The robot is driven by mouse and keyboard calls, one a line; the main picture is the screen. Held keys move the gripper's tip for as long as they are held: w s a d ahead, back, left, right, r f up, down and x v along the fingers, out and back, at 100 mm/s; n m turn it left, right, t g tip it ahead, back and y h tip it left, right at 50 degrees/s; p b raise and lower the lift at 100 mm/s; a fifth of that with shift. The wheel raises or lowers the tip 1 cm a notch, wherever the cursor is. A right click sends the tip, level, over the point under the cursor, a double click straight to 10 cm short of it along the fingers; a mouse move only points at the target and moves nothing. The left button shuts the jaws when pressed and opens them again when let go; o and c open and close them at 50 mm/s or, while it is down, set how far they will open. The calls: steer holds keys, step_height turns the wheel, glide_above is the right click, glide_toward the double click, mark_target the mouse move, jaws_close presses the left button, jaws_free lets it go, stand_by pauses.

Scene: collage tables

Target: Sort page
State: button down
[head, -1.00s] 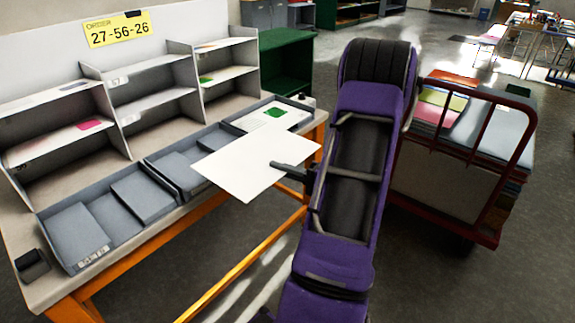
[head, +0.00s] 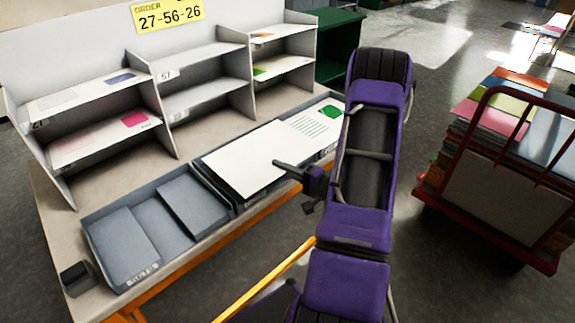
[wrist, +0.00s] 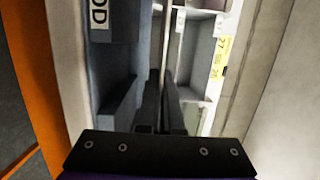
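A white blank page (head: 245,158) is held flat over the middle tray (head: 200,163) in the head view. My gripper (head: 280,165) is at the page's right edge, its dark finger lying over the sheet. In the wrist view my gripper (wrist: 166,80) has two dark fingers close together, with the page edge-on and hard to make out. Whether the page touches the tray is unclear. The right tray holds a page with a green mark (head: 318,122). The left tray (head: 165,238) shows bare grey compartments. A yellow order sign (head: 168,14) reads 27-56-26.
A shelf rack (head: 205,80) stands behind the trays. Its slots hold pages with blue, pink (head: 105,136), orange and green marks. A small dark block (head: 78,277) sits at the table's front left. A red cart (head: 500,170) of coloured sheets stands right.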

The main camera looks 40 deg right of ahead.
steer(key=x, duration=0.2)
steer(key=shift+w+r+p, duration=0.15)
steer(key=shift+w+p, duration=0.15)
steer(key=shift+p, duration=0.05)
steer(key=f+b, duration=0.3)
steer(key=shift+w+d+f, duration=0.1)
steer(key=shift+w+f, duration=0.05)
steer(key=shift+w, duration=0.1)
steer(key=shift+w+f+b, duration=0.15)
steer(key=shift+f+b, duration=0.3)
steer(key=shift+f, duration=0.1)
steer(key=shift+w+f+b, duration=0.15)
steer(key=shift+f+b, duration=0.3)
steer(key=shift+f, duration=0.1)
steer(key=c, duration=1)
jaws_free()
steer(key=v, duration=1.7)
steer(key=shift+s, duration=0.2)
steer(key=shift+r, duration=0.1)
